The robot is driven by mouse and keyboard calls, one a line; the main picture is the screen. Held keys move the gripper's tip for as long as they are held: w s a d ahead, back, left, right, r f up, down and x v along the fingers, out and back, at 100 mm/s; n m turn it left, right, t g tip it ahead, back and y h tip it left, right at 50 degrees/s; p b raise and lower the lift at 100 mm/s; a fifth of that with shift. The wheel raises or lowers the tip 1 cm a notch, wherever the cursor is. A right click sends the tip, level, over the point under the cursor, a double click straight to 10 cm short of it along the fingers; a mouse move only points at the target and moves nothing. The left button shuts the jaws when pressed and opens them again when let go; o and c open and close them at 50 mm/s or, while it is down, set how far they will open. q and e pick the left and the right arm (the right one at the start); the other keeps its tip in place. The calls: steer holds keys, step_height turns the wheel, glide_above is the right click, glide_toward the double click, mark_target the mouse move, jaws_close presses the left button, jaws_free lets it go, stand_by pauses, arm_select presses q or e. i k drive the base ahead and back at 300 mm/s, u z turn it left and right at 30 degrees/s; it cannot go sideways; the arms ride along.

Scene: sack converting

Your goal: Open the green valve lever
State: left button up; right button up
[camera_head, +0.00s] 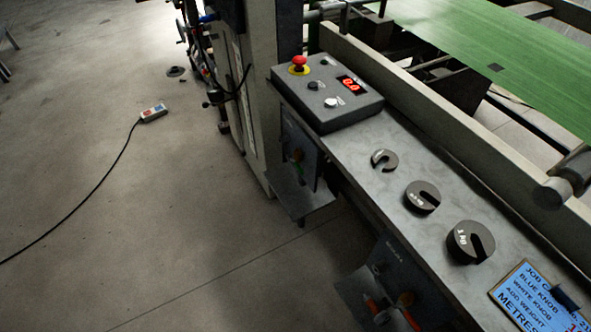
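A small green lever (300,172) shows on a dark valve panel (307,145) on the side of the machine bench, left of centre. An orange part (297,155) sits just above it. The lever is small and partly shaded, so I cannot tell its exact angle. A second dark panel (400,267) lower down carries an orange-red lever (374,308) and an orange knob (406,299). Neither of my grippers is in view.
The bench top (390,200) carries a control box (325,95) with a red button, and several slotted weights (422,197). A job card (535,295) lies at lower right. A small ledge (305,203) juts out below the green lever.

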mark_target(299, 168)
steer(key=k, duration=0.4)
steer(key=u, duration=0.9)
steer(key=i, duration=0.95)
steer(key=z, duration=0.05)
